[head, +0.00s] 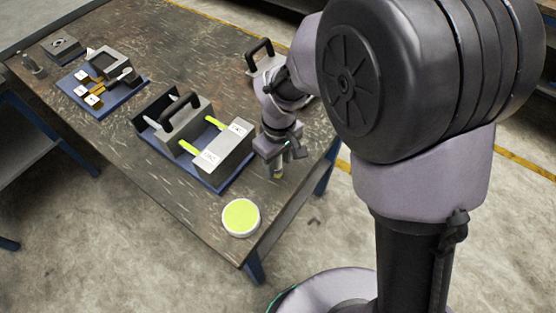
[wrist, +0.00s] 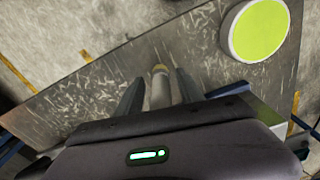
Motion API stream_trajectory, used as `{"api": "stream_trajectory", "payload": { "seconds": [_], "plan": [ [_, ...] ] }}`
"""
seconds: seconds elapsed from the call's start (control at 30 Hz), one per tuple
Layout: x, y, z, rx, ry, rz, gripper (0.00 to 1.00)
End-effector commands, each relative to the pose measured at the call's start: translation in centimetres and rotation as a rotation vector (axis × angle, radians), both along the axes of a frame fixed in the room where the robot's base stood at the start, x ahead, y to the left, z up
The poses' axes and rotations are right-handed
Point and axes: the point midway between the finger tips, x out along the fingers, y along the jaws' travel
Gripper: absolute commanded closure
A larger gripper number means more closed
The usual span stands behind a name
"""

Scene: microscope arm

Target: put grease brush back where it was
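The grease brush (wrist: 160,88) shows in the wrist view as a pale round stick with a yellowish end, between the fingers of my gripper (wrist: 161,76). In the head view, my gripper (head: 277,160) points down near the table's right edge, and the brush's yellowish end (head: 278,174) sticks out below it. My gripper looks shut on the brush. A round white tub of yellow-green grease (head: 241,217) stands at the near corner; it also shows at the top right of the wrist view (wrist: 258,28). No brush holder is clearly visible.
A blue tray (head: 220,187) left of my gripper holds grey blocks, a black handle and rods with yellow-green coating (head: 190,149). A grey piece with a black handle (head: 262,60) is partly hidden behind my arm. Another blue tray (head: 126,98) lies far left. The table's front left is clear.

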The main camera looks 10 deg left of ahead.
Motion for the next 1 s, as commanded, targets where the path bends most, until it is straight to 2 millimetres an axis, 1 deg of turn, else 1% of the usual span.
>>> {"api": "stream_trajectory", "payload": {
  "seconds": [0.17, 0.27, 0.37, 0.5, 0.6, 0.73, 0.93, 0.97, 1.0],
  "plan": [
    [0.0, 0.0, 0.0, 0.0, 0.0, 0.0, 0.55],
    [0.0, 0.0, 0.8, 0.0, -0.001, 0.0, 0.55],
    [0.1, 0.0, 3.3, 0.003, -0.003, 0.0, 0.55],
    [0.0, -0.1, 7.6, 0.002, -0.004, 0.0, 0.55],
    [0.0, -0.1, 10.0, 0.002, -0.003, -0.001, 0.55],
    [-0.1, -0.1, 11.9, 0.001, -0.002, 0.0, 0.55],
    [-0.1, -0.3, 12.5, 0.003, -0.002, -0.006, 0.55],
    [-0.1, -0.6, 12.9, 0.007, -0.007, -0.022, 0.55],
    [-0.1, -1.5, 13.9, 0.022, -0.019, -0.067, 0.55]
  ]
}}
